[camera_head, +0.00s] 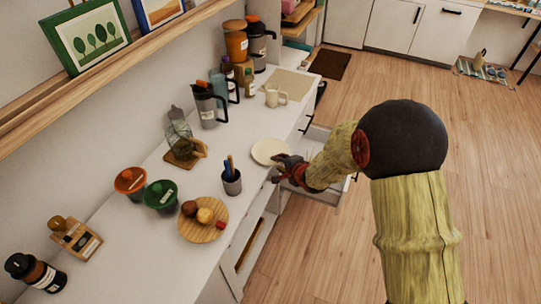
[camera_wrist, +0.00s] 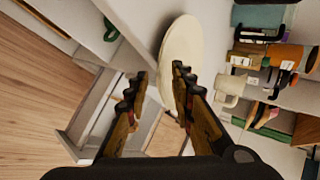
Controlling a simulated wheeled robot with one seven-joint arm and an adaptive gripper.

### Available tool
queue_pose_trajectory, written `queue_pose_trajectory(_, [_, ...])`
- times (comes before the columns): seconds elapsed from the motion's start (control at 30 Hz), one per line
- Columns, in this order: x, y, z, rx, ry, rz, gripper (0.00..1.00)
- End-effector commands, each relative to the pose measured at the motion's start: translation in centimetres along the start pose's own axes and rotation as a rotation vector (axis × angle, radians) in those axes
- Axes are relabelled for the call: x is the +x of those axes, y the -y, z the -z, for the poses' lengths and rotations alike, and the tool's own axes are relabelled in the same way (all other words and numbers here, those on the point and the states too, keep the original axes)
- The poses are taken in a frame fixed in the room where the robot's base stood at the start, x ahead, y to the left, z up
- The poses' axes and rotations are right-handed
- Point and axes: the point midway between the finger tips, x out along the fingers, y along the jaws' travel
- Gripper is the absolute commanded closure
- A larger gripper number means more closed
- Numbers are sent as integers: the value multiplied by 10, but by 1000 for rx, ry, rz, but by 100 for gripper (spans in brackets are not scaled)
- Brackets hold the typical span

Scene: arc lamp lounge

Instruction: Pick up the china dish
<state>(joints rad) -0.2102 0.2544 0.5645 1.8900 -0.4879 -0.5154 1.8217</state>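The china dish is a round cream plate (camera_head: 268,151) lying flat near the front edge of the white counter. In the wrist view the dish (camera_wrist: 183,42) appears edge-tilted, beyond and partly behind the right finger. My gripper (camera_head: 278,167) is at the dish's near right rim, over the counter's edge. In the wrist view my gripper (camera_wrist: 159,76) is open, its two toothed fingers apart with nothing clamped between them. The left finger is clear of the dish. I cannot tell whether the right finger touches it.
A pen cup (camera_head: 231,183) and a round wooden board with food (camera_head: 203,232) stand close by. A glass jar (camera_head: 178,140), a grey jug (camera_head: 206,106) and a cream mug (camera_head: 275,96) stand farther back. An open drawer (camera_head: 325,190) juts out below my gripper.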

Motion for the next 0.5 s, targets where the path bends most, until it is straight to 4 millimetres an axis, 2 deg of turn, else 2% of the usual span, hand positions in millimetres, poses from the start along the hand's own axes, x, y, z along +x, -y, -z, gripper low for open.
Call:
queue_pose_trajectory(0.1, [-1, 1, 0, 0, 0, 0, 76])
queue_pose_trajectory(0.5, [-1, 1, 0, -1, 0, 0, 99])
